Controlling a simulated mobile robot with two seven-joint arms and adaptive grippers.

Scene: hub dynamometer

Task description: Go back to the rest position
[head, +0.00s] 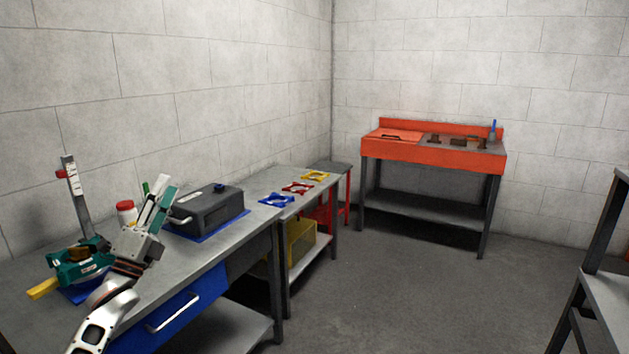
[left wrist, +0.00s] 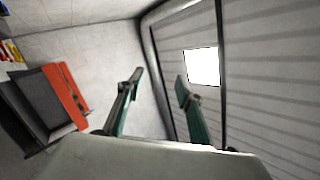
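My left gripper (head: 160,203) is raised above the grey workbench at the left of the head view, fingers pointing up. In the left wrist view its two fingers (left wrist: 158,85) stand apart with nothing between them, only wall and a ribbed panel behind. A green device (head: 80,262) with a yellow handle and an upright scale stands on the bench to the left of the gripper. A dark grey box (head: 208,208) on a blue mat is behind and right of the gripper. My right gripper is in neither view.
A red-capped jar (head: 126,212) stands behind my left arm. Blue (head: 276,200), red (head: 298,188) and yellow (head: 315,176) brackets lie on a second table. An orange workbench (head: 433,154) stands at the back wall. A grey stand (head: 608,300) is at the right. The middle floor is clear.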

